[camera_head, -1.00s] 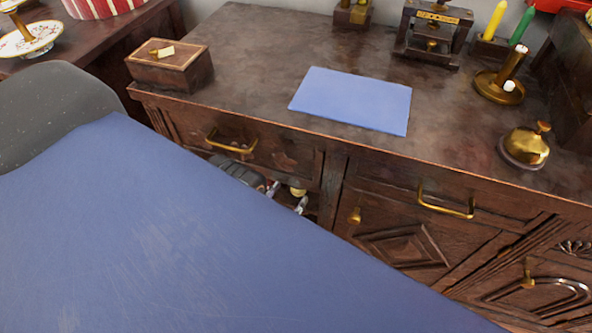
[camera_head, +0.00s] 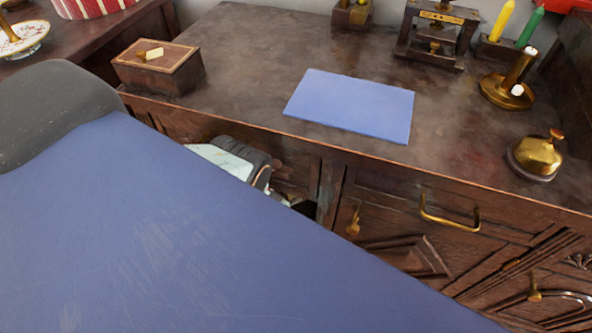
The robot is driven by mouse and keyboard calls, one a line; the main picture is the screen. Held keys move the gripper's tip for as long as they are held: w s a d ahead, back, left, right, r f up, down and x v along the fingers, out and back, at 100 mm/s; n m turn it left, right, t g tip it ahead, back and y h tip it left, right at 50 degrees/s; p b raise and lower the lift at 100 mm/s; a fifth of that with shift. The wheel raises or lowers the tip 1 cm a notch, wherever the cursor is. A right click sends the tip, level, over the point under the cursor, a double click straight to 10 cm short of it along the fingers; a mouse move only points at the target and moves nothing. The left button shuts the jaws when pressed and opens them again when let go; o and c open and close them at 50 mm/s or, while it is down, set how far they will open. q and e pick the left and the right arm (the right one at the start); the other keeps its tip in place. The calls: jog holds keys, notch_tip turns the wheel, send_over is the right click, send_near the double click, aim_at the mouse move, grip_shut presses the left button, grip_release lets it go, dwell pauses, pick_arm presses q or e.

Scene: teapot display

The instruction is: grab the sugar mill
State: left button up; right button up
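A dark wooden press-like device (camera_head: 434,33) with a brass plate and screw stands at the back right of the cabinet top. It may be the sugar mill, but I cannot read its label. My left gripper (camera_head: 262,184), with white and dark grey parts, is in front of the cabinet's left drawer, well below and left of the device. Its lower part and fingertips are hidden behind my blue body panel. I cannot tell whether it is open or shut, or whether it holds anything. My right gripper is not in view.
A blue sheet (camera_head: 352,105) lies on the cabinet top (camera_head: 250,70). A wooden box (camera_head: 157,70) is at left; a brass candlestick (camera_head: 509,86) and bell (camera_head: 536,157) are at right. Yellow (camera_head: 502,20) and green (camera_head: 531,26) candles stand behind. The right drawer has a brass handle (camera_head: 449,222).

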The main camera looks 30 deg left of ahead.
pick_arm(q)
jog(key=shift+w, duration=0.1)
jog(key=c, duration=1.3)
jog(key=shift+r, duration=0.15)
